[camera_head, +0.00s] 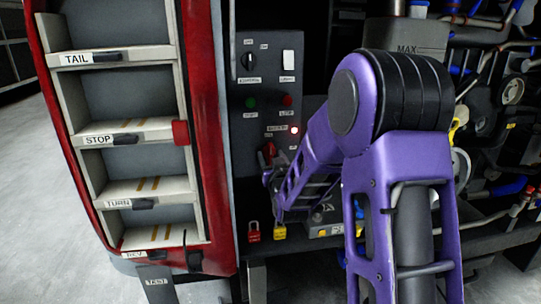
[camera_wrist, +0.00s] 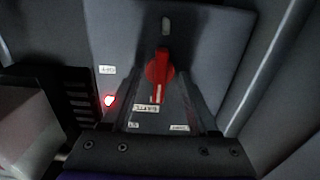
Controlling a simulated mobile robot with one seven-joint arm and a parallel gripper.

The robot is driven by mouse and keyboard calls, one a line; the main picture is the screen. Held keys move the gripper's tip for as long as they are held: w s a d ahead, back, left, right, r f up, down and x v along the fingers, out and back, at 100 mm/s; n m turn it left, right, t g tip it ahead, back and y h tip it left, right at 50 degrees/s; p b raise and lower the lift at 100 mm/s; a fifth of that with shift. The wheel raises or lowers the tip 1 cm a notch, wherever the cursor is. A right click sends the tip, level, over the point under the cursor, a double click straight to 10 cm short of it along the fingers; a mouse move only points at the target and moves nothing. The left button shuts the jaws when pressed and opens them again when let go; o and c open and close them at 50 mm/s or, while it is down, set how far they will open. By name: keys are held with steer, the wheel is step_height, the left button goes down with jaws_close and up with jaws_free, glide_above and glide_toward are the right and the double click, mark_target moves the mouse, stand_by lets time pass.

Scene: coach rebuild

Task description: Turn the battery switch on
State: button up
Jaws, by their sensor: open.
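The battery switch is a red rotary knob (camera_wrist: 159,67) on the grey control panel (camera_wrist: 205,50); it also shows in the head view (camera_head: 269,151), partly beside my gripper. In the wrist view its handle stands upright in the picture, with a white mark at the end nearest the BATTERY label (camera_wrist: 146,109). A small red lamp (camera_wrist: 109,100) glows beside it, also lit in the head view (camera_head: 294,130). My gripper (camera_wrist: 161,103) is open, its two dark fingers spread on either side of the knob. Whether they touch it I cannot tell.
The panel also carries a black rotary switch (camera_head: 248,62), a white rocker (camera_head: 288,60), and green (camera_head: 251,102) and red (camera_head: 287,100) buttons. Red (camera_head: 253,232) and yellow (camera_head: 280,231) padlocks hang below. A red-framed lamp rack (camera_head: 205,130) stands left; engine hoses and pulleys lie right.

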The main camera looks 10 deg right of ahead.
steer(key=s, duration=0.9)
stand_by(0.4)
